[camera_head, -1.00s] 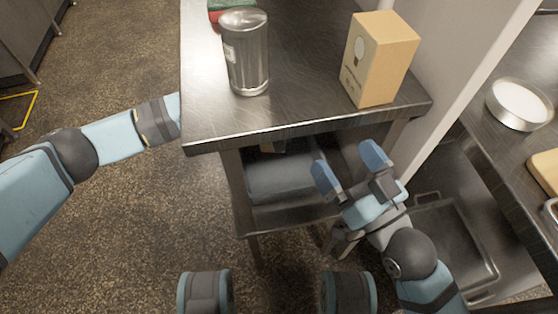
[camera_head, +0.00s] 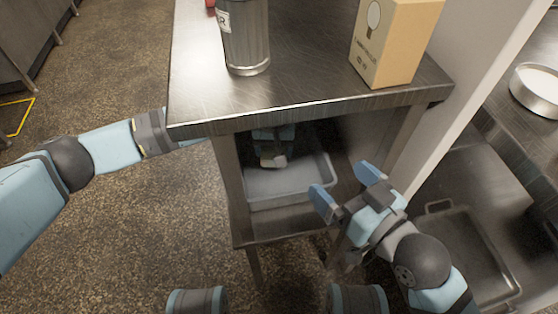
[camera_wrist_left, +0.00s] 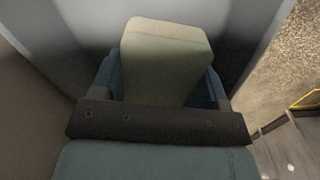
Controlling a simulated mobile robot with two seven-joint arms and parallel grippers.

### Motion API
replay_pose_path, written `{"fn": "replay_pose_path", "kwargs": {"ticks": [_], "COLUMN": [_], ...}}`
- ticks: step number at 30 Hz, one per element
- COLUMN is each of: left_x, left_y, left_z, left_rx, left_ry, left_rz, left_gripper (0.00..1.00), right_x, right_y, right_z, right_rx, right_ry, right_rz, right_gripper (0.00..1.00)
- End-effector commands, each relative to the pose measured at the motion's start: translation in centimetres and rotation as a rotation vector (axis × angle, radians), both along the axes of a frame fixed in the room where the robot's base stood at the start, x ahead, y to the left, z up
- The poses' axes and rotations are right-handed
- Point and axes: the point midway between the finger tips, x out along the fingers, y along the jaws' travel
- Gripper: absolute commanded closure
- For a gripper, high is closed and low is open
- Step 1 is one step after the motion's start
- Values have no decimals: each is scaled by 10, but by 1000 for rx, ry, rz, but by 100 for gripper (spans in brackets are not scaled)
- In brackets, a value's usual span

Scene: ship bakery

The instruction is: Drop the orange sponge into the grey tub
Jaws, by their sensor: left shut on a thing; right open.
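The grey tub (camera_head: 290,188) stands on the shelf under the metal table, partly hidden by the tabletop and a table leg. My left arm reaches in from the left beneath the tabletop, and my left gripper (camera_head: 272,158) is above the tub's back part. In the left wrist view the left gripper (camera_wrist_left: 163,85) is shut on the sponge (camera_wrist_left: 165,55), a block that looks pale yellowish in the shade. In the head view the sponge (camera_head: 273,161) shows only as a small pale patch. My right gripper (camera_head: 345,188) is open and empty at the shelf's front right.
On the tabletop (camera_head: 300,75) stand a ribbed metal bin (camera_head: 245,40) and a cardboard box (camera_head: 395,42). A grey tray (camera_head: 460,250) is at the lower right, and a round white-filled pan (camera_head: 537,88) is on the right counter.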

Motion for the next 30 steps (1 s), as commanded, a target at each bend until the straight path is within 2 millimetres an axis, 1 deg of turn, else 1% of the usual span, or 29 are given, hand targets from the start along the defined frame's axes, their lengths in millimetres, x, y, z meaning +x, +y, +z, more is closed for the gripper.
{"fn": "replay_pose_path", "kwargs": {"ticks": [4,5,6,8,9,16,18,20,23,24,26,30], "left_x": [0,0,0,0,0,0,0,0,0,0,0,0], "left_y": [0,0,0,0,0,0,0,0,0,0,0,0], "left_z": [1,1,1,0,0,1,5,13,30,38,48,67], "left_rx": [0,0,0,0,0,0,0,-1,-1,-2,0,0], "left_ry": [0,0,0,0,0,0,0,0,0,-1,0,0], "left_rz": [0,0,0,0,0,0,0,-1,-1,-1,-1,-1], "left_gripper": [51,28,18,5,2,2,2,2,2,2,2,2], "right_x": [0,0,0,0,0,0,0,0,-2,-5,-6,-5], "right_y": [0,0,0,0,0,0,0,0,2,3,3,2], "right_z": [1,1,1,1,1,1,4,8,15,13,17,32], "right_rx": [0,0,1,1,1,1,2,7,25,41,66,89], "right_ry": [0,0,-1,-1,-1,-1,0,4,25,46,30,-17], "right_rz": [0,0,0,0,0,0,1,1,2,-2,-17,-30], "right_gripper": [0,0,0,0,0,0,0,0,0,0,0,0]}}
